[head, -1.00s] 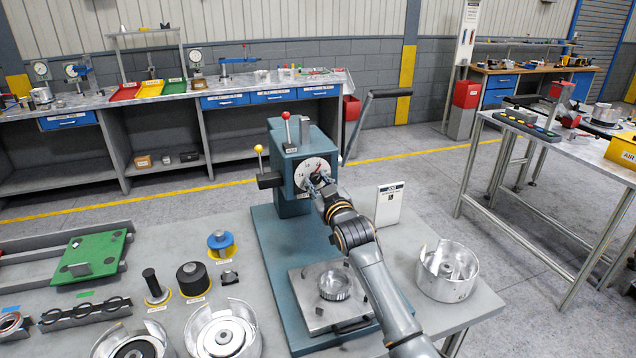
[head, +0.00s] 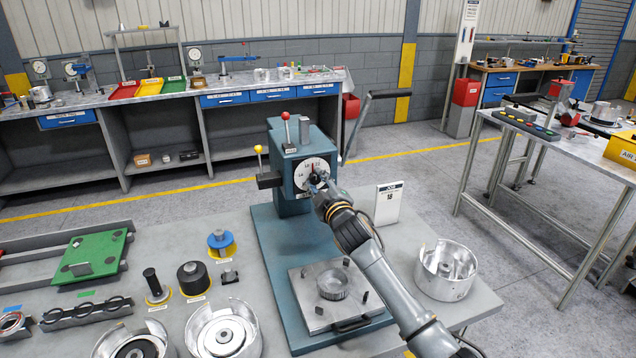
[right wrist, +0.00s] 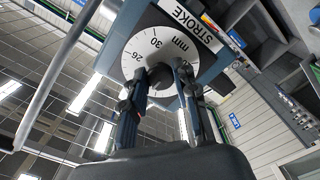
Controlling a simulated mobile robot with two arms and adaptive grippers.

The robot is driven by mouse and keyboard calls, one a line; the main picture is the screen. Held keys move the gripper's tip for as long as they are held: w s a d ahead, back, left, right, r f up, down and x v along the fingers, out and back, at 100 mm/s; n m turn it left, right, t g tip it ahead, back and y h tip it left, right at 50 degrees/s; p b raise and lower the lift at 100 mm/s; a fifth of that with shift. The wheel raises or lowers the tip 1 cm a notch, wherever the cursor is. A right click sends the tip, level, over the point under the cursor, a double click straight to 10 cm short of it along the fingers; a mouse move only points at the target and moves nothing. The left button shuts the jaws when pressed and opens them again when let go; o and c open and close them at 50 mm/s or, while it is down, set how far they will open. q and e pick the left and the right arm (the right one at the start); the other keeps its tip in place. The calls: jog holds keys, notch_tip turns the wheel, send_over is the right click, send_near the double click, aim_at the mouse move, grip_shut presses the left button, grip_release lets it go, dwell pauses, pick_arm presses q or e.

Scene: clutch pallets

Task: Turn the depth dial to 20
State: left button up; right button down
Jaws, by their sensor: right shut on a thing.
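The depth dial (head: 308,167) is a white disc with dark markings on the front of the teal press (head: 286,145). In the right wrist view the dial (right wrist: 140,47) shows the numbers 26 and 30 beside a STROKE mm label (right wrist: 187,30). My right gripper (head: 317,182) is at the dial's face. The dial's pointer reading is too small to tell. My left gripper is not in view.
A white job card (head: 389,204) stands right of the press. A steel fixture plate (head: 318,312) with a ring (head: 333,284) lies on the press base below my right arm. A silver housing (head: 447,270) stands to the right. The press's long lever (head: 362,115) rises beside the dial.

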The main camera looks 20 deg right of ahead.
dwell(0.4)
jog(key=c, duration=1)
grip_release()
jog(key=shift+s, duration=0.1)
jog(key=s, duration=1.1)
jog(key=shift+s+d, duration=0.2)
jog(key=shift+s, duration=0.2)
